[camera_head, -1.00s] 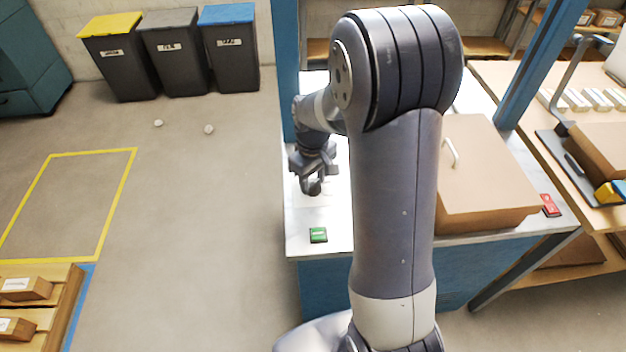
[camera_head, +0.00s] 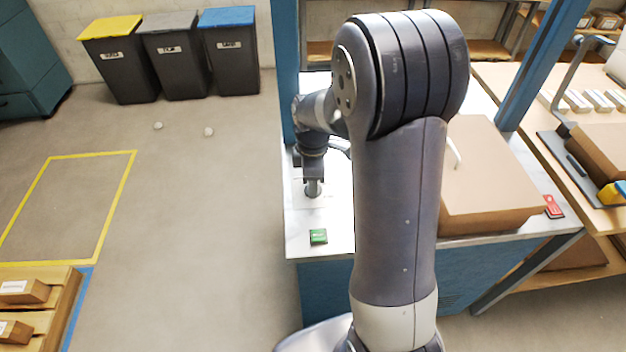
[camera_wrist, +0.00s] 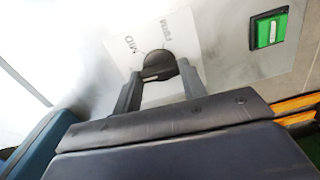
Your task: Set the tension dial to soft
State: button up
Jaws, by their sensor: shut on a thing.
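The tension dial (camera_wrist: 158,64) is a dark round knob on a pale plate (camera_wrist: 185,40) in the wrist view. The labels MID and FIRM show beside it; a soft label is not visible, and I cannot read the dial's setting. My gripper (camera_wrist: 158,76) has one finger on each side of the knob and is shut on it. In the head view my gripper (camera_head: 313,186) points down at the dial on the white top, left of my arm, and mostly hides the dial.
A green switch (camera_head: 318,236) sits near the front edge of the white top (camera_head: 335,222) and also shows in the wrist view (camera_wrist: 269,30). A large brown box (camera_head: 490,185) and a red item (camera_head: 553,206) are to the right. The floor at left is open.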

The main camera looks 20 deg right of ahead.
jog(key=shift+r+n, duration=0.1)
jog(key=shift+n, duration=0.4)
jog(key=o, duration=1)
notch_tip(320, 180, up, 11)
jog(key=shift+f, duration=0.15)
jog(key=shift+f, duration=0.1)
notch_tip(320, 180, down, 11)
jog(key=shift+r, duration=0.1)
dwell(0.5)
jog(key=shift+r, duration=0.15)
